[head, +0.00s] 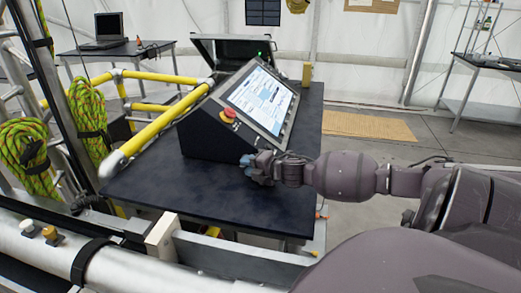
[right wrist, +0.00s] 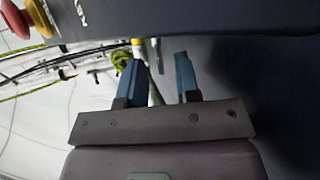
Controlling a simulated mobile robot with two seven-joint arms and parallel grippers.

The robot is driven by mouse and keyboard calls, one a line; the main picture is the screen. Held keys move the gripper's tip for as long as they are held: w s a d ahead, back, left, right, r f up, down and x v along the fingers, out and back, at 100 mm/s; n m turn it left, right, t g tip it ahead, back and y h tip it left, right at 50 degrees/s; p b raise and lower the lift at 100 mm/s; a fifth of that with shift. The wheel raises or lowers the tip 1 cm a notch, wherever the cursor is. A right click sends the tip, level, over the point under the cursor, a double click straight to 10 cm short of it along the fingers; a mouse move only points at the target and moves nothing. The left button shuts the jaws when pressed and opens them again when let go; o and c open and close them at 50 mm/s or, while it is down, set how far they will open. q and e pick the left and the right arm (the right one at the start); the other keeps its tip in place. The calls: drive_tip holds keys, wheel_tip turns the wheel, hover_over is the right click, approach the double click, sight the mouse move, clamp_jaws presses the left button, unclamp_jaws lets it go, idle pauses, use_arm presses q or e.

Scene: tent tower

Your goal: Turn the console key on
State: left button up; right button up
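The console (head: 212,138) is a dark sloped box with a lit screen (head: 262,98) and a red emergency button (head: 228,115) on a yellow base. My right gripper (head: 247,166) is at the console's lower front edge, close to its side. In the right wrist view its two blue fingers (right wrist: 158,75) stand apart with nothing visible between them. The console's dark panel (right wrist: 200,18) runs across the top of that view, with the red button (right wrist: 14,18) at the top left. I cannot make out the key clearly in either view. My left gripper is not in view.
The console stands on a dark table (head: 150,190). Yellow rails (head: 165,130) run along its left side, with green rope coils (head: 28,155) beyond. An open black case (head: 232,50) with a small green light is behind. A laptop (head: 108,30) sits on a far table.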

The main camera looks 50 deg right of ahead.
drive_tip(key=v, duration=0.9)
drive_tip(key=shift+p, duration=0.4)
drive_tip(key=shift+v, duration=0.75)
drive_tip(key=shift+o, duration=0.5)
drive_tip(key=shift+r, duration=0.1)
